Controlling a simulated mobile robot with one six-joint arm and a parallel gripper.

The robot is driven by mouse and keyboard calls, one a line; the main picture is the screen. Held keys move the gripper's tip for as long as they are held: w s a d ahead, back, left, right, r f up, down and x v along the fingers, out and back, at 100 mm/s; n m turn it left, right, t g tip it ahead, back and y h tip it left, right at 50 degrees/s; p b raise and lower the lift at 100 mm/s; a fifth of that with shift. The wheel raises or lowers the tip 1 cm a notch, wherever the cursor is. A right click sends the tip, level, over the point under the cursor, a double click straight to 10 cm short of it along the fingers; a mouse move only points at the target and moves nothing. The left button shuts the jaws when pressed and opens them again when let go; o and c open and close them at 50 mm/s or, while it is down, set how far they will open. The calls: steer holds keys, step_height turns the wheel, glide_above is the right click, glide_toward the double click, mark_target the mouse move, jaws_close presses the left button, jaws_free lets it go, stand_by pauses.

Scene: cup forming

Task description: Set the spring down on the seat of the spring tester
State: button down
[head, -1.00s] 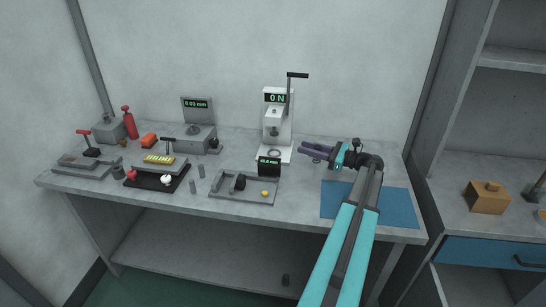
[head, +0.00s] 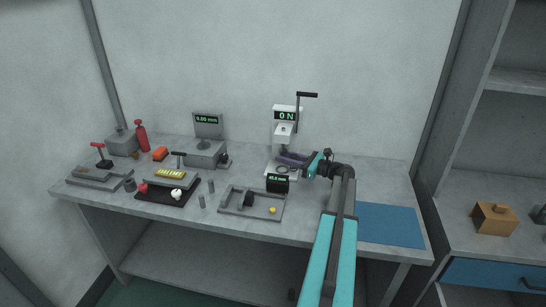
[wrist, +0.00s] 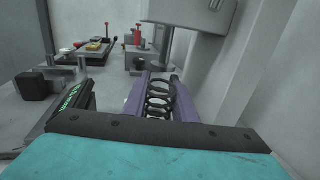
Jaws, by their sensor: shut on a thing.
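The spring tester (head: 286,113) stands at the back of the bench, with a "0 N" display and a black lever at its top. Its pressing head (wrist: 158,42) hangs just beyond my fingers in the wrist view. My gripper (head: 288,159) reaches in from the right, between the pressing head and the tester's base (head: 272,172). In the wrist view my purple fingers (wrist: 160,96) are shut on a dark coil spring (wrist: 160,90), which stands roughly upright between them. The seat is mostly hidden by my fingers, so I cannot tell whether the spring touches it.
A small display block reading 45.0 mm (head: 278,184) stands close in front of the tester. A grey tray (head: 234,207) with a yellow piece lies nearer the front. A blue mat (head: 390,225) lies clear at the right. A height gauge (head: 207,150) stands left.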

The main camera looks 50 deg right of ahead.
steer(key=shift+w+a, duration=0.15)
steer(key=shift+w, duration=0.4)
steer(key=p+x, duration=0.1)
steer(key=x, duration=0.2)
steer(key=shift+w+r, duration=0.1)
steer(key=shift+w, duration=0.2)
steer(key=shift+w+a+f+p, duration=0.1)
steer(key=shift+f+p, duration=0.2)
steer(key=shift+f, duration=0.55)
steer(key=shift+f, duration=0.15)
steer(key=c, duration=1.5)
jaws_free()
steer(key=shift+o, duration=0.2)
steer(key=shift+r, duration=0.2)
